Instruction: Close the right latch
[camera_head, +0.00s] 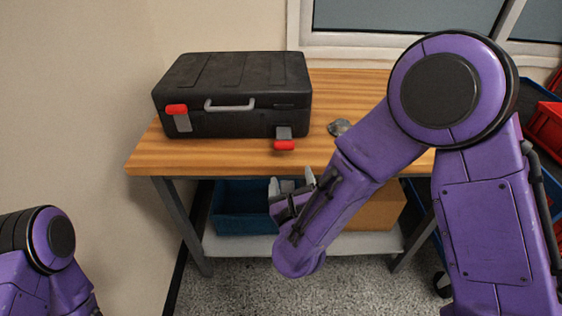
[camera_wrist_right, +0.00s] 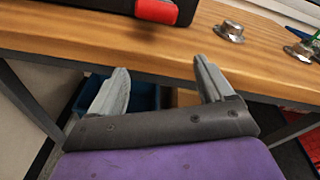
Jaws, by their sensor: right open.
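A black case (camera_head: 235,90) stands on the wooden table with a grey handle on its front. The right latch (camera_head: 284,140) has a red tip and hangs down and outward at the case's lower front edge; its red tip also shows at the top of the right wrist view (camera_wrist_right: 157,11). The left latch (camera_head: 178,116) lies up against the case front with its red tip at the top. My right gripper (camera_head: 292,184) is open and empty, in front of the table edge and below the right latch, apart from it. My left gripper is out of view; only part of that arm shows.
The wooden table (camera_head: 230,157) has a clear front strip. A small metal part (camera_head: 339,127) lies right of the case and also shows in the wrist view (camera_wrist_right: 229,31). A blue bin (camera_head: 240,208) and a cardboard box (camera_head: 378,212) sit on the shelf below.

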